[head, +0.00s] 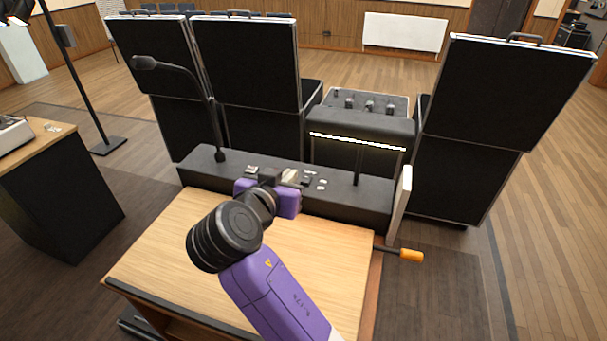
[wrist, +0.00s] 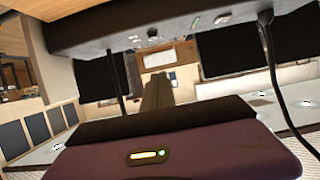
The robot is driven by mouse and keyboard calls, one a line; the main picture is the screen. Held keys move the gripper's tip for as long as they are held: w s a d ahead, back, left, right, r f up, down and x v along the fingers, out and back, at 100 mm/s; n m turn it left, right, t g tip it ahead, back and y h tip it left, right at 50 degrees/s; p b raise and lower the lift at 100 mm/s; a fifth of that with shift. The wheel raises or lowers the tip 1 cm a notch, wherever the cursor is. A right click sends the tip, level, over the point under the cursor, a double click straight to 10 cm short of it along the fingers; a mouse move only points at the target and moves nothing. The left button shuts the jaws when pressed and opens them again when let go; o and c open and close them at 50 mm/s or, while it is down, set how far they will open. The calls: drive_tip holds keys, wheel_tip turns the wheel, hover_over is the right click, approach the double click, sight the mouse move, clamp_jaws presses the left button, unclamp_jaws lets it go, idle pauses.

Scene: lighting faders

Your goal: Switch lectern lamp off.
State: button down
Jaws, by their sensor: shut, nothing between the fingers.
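The lectern lamp (head: 358,142) is a bar with a lit white strip, on a thin stem at the right of the lectern's black control panel (head: 208,172). Small controls and pale labels (head: 322,184) sit on the panel; which one is the lamp's switch is too small to tell. My gripper (head: 277,177) is over the panel's front middle, hiding part of the controls. In the wrist view, my gripper's dark fingers (wrist: 157,76) are shut and empty, with the panel (wrist: 85,38) along the top edge. A small green-lit control (wrist: 222,18) shows there; contact cannot be told.
A gooseneck microphone (head: 180,68) rises from the panel's left end. The wooden lectern top (head: 320,255) is bare below my arm. Black cases (head: 245,65) stand behind, and an orange-ended handle (head: 411,255) sticks out on the right.

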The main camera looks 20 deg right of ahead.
drive_tip(key=shift+d, duration=0.1)
drive_tip(key=b, duration=0.1)
hover_over(306, 180)
drive_tip(key=s+a, duration=0.2)
wheel_tip(306, 180, down, 4)
drive_tip(key=shift+s+r, duration=0.1)
drive_tip(key=shift+r, duration=0.1)
wheel_tip(306, 180, down, 3)
drive_tip(key=shift+f+b, duration=0.1)
drive_tip(key=shift+b, duration=0.75)
drive_tip(key=shift+f, duration=0.4)
